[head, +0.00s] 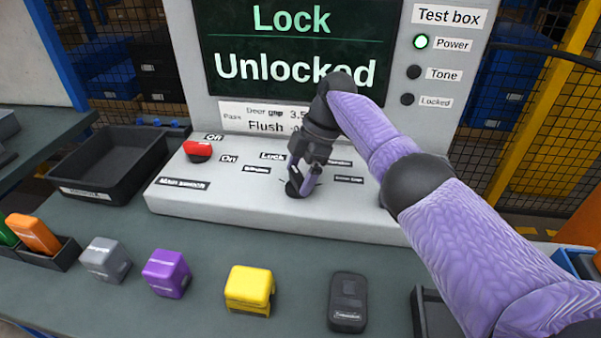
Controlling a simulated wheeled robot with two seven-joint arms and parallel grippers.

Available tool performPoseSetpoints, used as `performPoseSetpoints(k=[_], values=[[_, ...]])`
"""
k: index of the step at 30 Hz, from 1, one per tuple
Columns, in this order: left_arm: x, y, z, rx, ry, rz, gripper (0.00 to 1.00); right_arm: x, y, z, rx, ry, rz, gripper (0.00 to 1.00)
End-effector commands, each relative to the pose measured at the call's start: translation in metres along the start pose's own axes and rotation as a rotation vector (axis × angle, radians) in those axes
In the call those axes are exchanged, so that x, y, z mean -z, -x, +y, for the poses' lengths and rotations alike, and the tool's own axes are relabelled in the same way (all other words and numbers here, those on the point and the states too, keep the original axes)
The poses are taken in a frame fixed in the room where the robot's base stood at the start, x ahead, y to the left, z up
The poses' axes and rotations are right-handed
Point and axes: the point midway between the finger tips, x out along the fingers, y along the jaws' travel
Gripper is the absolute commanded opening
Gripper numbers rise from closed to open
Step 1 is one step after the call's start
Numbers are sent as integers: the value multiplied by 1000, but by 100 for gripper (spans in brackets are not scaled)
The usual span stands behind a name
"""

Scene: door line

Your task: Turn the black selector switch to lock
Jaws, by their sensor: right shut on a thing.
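The black selector switch (294,189) sits on the sloped front of the grey test box (330,223), mostly hidden by my right gripper. My right gripper (301,183) points down over it and is shut on its knob. A "Lock" label (272,156) lies just up and left of the switch; the label on its other side is partly covered by my gripper. The screen (237,48) reads "Lock" and "Unlocked". The Power lamp (421,41) is lit green, while the Tone and Locked lamps are dark. My left gripper is not in view.
A red main switch (198,150) is left on the panel. On the bench are grey (105,260), purple (167,273) and yellow (249,290) blocks and a black device (347,302). An empty black tray (105,163) stands left. My right arm covers the panel's right side.

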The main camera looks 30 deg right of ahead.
Motion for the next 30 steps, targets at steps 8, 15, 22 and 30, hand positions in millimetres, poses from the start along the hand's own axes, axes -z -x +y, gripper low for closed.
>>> performPoseSetpoints(k=[8, 15, 22, 30], values=[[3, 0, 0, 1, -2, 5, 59, 0, 0, 0, 0, -2, -1, 100], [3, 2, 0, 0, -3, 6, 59, 0, 7, 0, -2, -2, 0, 100], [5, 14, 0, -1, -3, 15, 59, 1, 66, 1, -4, -3, 0, 100], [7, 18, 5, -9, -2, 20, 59, 0, 99, 0, 1, -2, -1, 100]])
